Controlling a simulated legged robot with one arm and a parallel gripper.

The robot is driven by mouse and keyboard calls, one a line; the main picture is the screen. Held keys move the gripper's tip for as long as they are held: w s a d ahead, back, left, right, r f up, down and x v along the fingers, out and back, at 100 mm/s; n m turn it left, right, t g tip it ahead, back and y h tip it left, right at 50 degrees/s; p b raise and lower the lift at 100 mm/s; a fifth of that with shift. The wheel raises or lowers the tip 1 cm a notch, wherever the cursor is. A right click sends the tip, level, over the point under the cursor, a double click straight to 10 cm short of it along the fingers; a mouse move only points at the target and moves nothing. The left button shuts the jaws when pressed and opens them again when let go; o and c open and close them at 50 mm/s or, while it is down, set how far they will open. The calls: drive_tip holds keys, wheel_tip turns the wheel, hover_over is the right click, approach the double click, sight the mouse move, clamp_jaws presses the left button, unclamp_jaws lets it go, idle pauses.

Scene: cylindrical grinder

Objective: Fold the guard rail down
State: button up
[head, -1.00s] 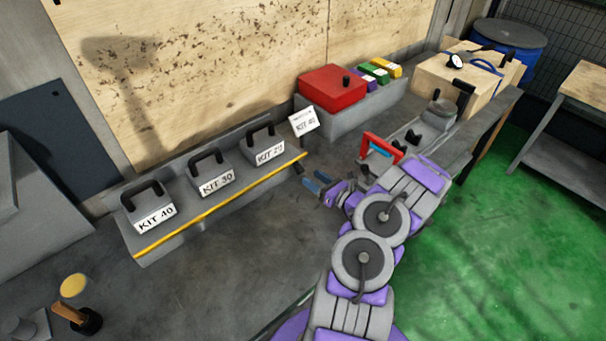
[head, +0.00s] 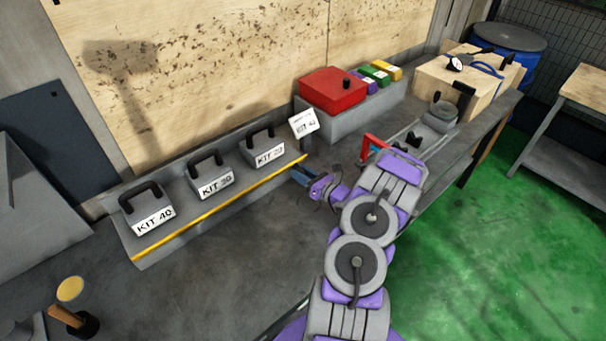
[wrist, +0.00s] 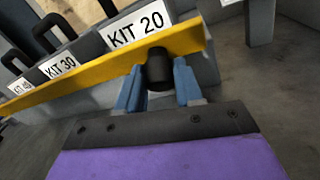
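The guard rail is a yellow bar (head: 222,212) along the front edge of the grey kit shelf. It stands up at the front of the kit boxes and crosses the wrist view (wrist: 95,75) just below their labels. A black knob (wrist: 160,70) is at the rail's right end. My gripper (head: 299,173) is at that end, with its blue fingers (wrist: 158,85) on either side of the knob. They look very near or touching it, but I cannot tell if they are shut on it. In the head view the fingers hide the knob.
Grey boxes marked KIT 40 (head: 150,212), KIT 30 (head: 212,181) and KIT 20 (head: 267,153) stand behind the rail.

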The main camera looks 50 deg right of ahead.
clamp_jaws()
drive_tip(key=shift+f+t, duration=0.2)
drive_tip(key=shift+t, duration=0.4)
drive_tip(key=c, duration=0.6)
unclamp_jaws()
drive_tip(key=shift+o, duration=0.2)
drive_tip(key=o, duration=0.6)
drive_tip(key=shift+d, duration=0.1)
drive_tip(key=o, duration=0.4)
drive_tip(key=shift+d+f, duration=0.1)
drive_tip(key=shift+f, duration=0.1)
drive_tip(key=shift+o, duration=0.2)
